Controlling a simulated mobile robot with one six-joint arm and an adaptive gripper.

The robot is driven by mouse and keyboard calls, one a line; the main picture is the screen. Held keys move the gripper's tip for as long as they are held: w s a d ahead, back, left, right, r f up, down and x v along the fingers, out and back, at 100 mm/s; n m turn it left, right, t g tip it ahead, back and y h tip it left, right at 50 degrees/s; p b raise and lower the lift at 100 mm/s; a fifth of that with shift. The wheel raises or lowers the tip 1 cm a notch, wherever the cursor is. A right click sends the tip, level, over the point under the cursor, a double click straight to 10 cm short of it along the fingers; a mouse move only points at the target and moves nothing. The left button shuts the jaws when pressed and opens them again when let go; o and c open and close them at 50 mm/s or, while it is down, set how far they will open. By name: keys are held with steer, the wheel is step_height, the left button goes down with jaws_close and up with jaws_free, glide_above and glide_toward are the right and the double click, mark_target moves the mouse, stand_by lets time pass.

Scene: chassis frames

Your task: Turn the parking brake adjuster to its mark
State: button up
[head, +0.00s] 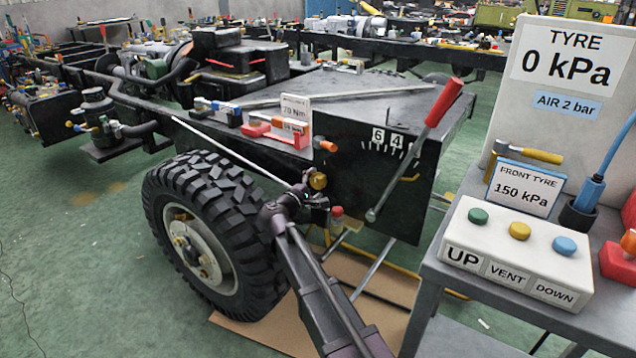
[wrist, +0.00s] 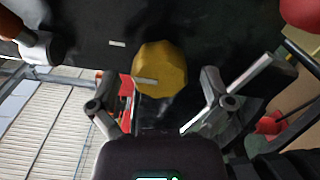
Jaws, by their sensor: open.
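A yellow many-sided knob (wrist: 165,70), which looks like the adjuster, sits on the black chassis side. A white line on it points left in the wrist view. A short white mark (wrist: 117,44) is on the black surface up and left of the knob, out of line with that white line. In the head view the knob (head: 318,181) shows just above my gripper (head: 312,197). In the wrist view my gripper (wrist: 158,88) is open, with one finger on each side of the knob's lower part. I cannot tell whether either finger touches it.
A red-handled lever (head: 437,110) stands beside a numbered scale (head: 388,137) right of the knob. A large tyre (head: 215,230) is close on the left. A grey table (head: 450,280) with a button box (head: 520,235) stands on the right. A red-topped part (head: 337,212) is below the knob.

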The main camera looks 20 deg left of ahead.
steer(key=v, duration=1.1)
stand_by(0.4)
